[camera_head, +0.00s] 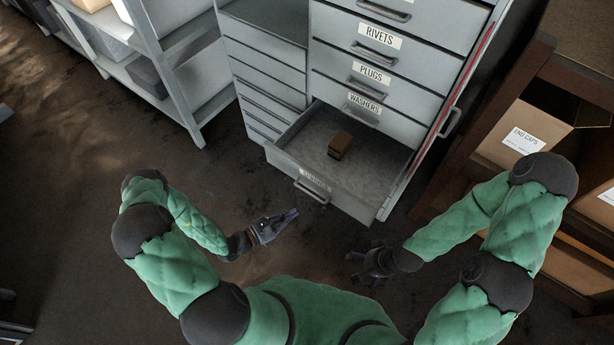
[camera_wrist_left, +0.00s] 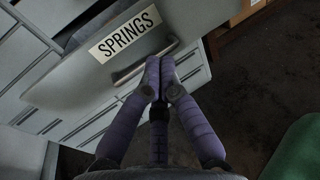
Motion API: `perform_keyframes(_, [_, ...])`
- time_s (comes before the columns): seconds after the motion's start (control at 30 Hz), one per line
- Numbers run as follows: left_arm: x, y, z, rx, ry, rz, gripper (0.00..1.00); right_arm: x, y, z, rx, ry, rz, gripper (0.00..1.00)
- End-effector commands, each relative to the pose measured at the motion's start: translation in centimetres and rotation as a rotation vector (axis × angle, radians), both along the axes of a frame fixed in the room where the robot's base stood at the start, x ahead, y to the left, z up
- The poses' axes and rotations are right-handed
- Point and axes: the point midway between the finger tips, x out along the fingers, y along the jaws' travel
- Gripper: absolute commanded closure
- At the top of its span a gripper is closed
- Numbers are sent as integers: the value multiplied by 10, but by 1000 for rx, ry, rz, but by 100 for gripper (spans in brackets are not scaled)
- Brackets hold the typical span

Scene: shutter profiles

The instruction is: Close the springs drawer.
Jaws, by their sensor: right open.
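The springs drawer (camera_head: 345,185) is the lowest labelled drawer of the grey cabinet and stands pulled out. A small brown block (camera_head: 340,145) lies inside it. Its bar handle (camera_head: 311,191) is on the front, below the SPRINGS label, which also shows in the left wrist view (camera_wrist_left: 125,33). My left gripper (camera_head: 294,213) is in front of the drawer, near the handle but apart from it in the head view. Its purple fingers (camera_wrist_left: 160,62) are together, with nothing seen between them. My right gripper (camera_head: 352,264) is open and empty, low in front of the drawer.
The washers drawer (camera_head: 380,119) and the drawers above are shut. A brown shelf with cardboard boxes (camera_head: 523,135) stands close on the right. A light metal shelf (camera_head: 185,80) stands at the left. The floor before the drawer is clear.

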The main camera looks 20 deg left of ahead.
Motion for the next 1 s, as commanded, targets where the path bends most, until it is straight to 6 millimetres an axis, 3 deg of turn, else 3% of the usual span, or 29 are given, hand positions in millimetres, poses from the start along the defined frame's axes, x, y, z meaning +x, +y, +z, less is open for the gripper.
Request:
perform_keyframes(0.03, [7,23,2,-10,-20,109,100,0,0,4,0,0,0,0])
perform_keyframes(0.1, [14,50,4,-16,-46,226,100,0,0,6,0,0,0,0])
perform_keyframes(0.2, [18,74,5,-16,-71,329,100,0,0,7,0,0,0,0])
perform_keyframes(0.3, [21,82,5,-16,-82,367,100,0,0,7,0,0,0,0])
perform_keyframes(0.57, [47,72,5,-16,-85,364,100,0,0,1,0,0,0,0])
perform_keyframes(1.0, [119,45,4,-16,-83,362,100,0,0,-14,0,0,0,0])
